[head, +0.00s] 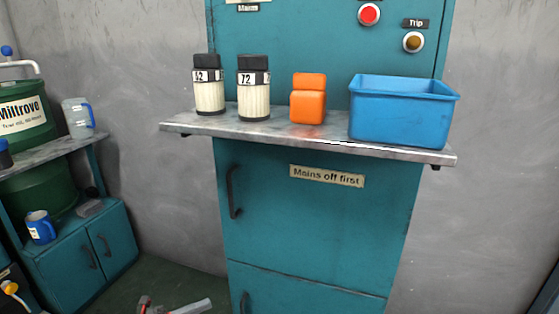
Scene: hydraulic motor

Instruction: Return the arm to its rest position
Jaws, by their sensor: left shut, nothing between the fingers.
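My left gripper (192,306) shows only in part at the bottom edge of the head view, left of the middle. A grey piece and a small red part of it are seen over the dark floor. It is shut and holds nothing. It is in front of and below the shelf, apart from everything on it. The rest of my left arm is cut off by the frame. My right gripper is not in view.
At left are a green drum (25,115), a pale jug (77,117) and a blue mug (41,228).

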